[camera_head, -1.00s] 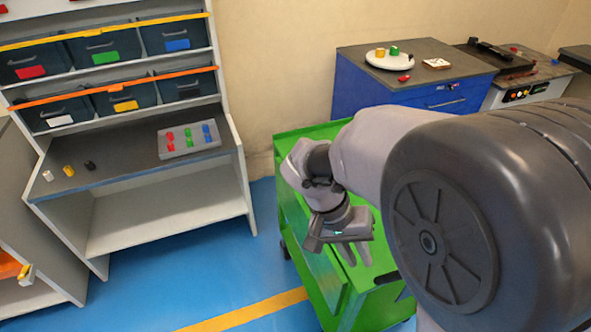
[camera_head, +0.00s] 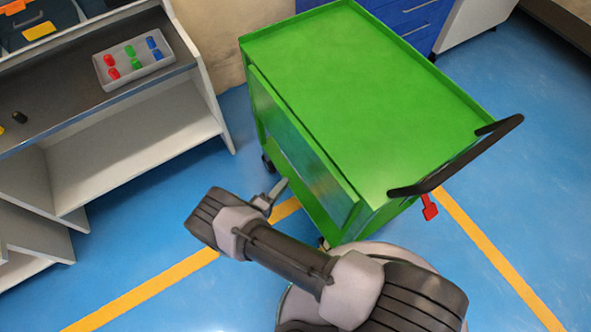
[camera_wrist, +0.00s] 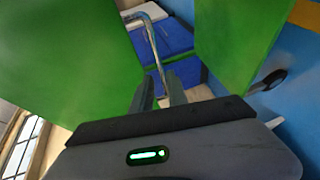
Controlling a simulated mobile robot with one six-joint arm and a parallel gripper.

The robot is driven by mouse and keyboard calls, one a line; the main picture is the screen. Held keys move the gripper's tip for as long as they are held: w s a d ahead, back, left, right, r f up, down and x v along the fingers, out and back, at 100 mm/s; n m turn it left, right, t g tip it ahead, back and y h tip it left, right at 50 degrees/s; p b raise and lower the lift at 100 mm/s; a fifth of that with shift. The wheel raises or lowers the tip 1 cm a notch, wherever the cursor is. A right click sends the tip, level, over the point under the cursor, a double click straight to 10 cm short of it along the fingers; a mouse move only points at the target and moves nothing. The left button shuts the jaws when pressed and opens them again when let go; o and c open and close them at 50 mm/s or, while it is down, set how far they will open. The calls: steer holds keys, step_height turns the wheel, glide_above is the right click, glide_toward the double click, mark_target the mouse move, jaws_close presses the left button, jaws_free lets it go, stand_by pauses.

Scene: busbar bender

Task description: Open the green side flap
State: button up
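The green cart (camera_head: 380,90) has a bare flat top and a black push handle on its right. Its green side flap (camera_head: 300,140) is on the left long side and stands slightly away from the body along its upper edge. My gripper (camera_head: 276,190) is low beside this side, near the flap's lower part. In the wrist view, my gripper (camera_wrist: 159,80) has its two fingers apart. A thin bent metal rod (camera_wrist: 151,38) runs up from between or just beyond them; I cannot tell whether they touch it. Green panels fill both sides of that view.
A grey shelf (camera_head: 130,145) with a tray (camera_head: 132,62) of coloured pieces stands at left. Blue drawers (camera_head: 405,18) are behind the cart and show in the wrist view. A red pedal (camera_head: 429,207) hangs below the handle. Blue floor is clear at right and lower left.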

steer(key=b+x, duration=0.2)
steer(key=x, duration=0.6)
steer(key=shift+w+d+f, duration=0.1)
steer(key=shift+w+d, duration=0.1)
steer(key=shift+w, duration=0.15)
jaws_close()
stand_by(0.9)
